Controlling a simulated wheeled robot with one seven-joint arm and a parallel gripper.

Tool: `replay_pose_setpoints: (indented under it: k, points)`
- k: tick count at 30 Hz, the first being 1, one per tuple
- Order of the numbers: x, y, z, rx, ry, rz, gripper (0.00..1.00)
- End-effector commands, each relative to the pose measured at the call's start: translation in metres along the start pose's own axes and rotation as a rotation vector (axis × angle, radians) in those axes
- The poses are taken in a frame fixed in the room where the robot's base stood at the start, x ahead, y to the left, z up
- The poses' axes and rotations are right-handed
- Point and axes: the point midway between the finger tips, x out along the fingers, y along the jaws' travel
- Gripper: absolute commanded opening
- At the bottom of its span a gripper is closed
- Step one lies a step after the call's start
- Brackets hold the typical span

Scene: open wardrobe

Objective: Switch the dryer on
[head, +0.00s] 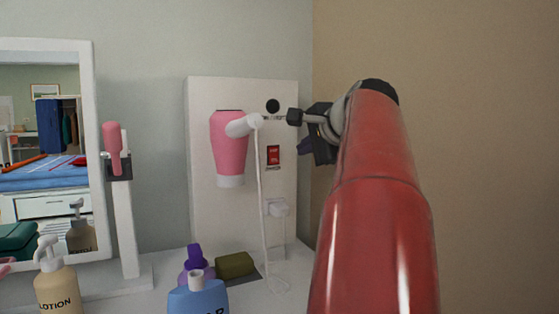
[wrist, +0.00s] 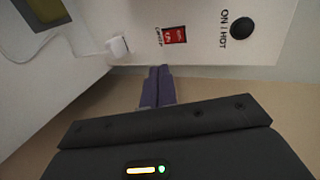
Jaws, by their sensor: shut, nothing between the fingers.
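A pink hair dryer (head: 228,145) with a white nozzle end hangs on a white panel (head: 205,200) against the wall. A round black button (head: 273,106) is high on the panel; in the wrist view this button (wrist: 241,28) is labelled "ON / HOT". A red switch (head: 273,155) is below it and also shows in the wrist view (wrist: 174,35). My gripper (head: 304,147) is just right of the panel. In the wrist view its purple-grey fingers (wrist: 159,72) are shut and empty, pointing toward the red switch's side. I see no contact with the button or switch.
A white plug (head: 278,208) with a cord sits low on the panel. A mirror (head: 86,150) is left. The brown wall is right.

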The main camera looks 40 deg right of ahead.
Motion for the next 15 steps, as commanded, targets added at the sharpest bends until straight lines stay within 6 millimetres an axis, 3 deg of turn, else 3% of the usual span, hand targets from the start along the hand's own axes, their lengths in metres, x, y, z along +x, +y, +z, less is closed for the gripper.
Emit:
replay_pose_setpoints:
  k: [7,15]
  points:
    - [0.016,0.000,-0.001,0.001,-0.001,0.002,0.00]
    - [0.072,0.000,0.000,0.002,-0.003,0.003,0.00]
